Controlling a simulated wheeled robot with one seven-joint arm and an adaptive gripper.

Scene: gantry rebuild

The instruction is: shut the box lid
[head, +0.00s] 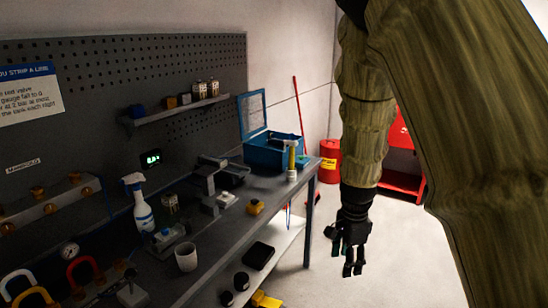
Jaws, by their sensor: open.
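A blue box (270,152) stands at the far end of the grey workbench. Its lid (252,113) is open and stands upright at the back left of the box. The lid has a blue frame around a paler panel. My gripper (353,270) hangs open and empty, pointing down, to the right of the bench over the floor. It is well apart from the box, lower and to the right in the picture. The inside of the box is mostly hidden.
A red drum (329,160) stands behind. The floor right of the bench is clear.

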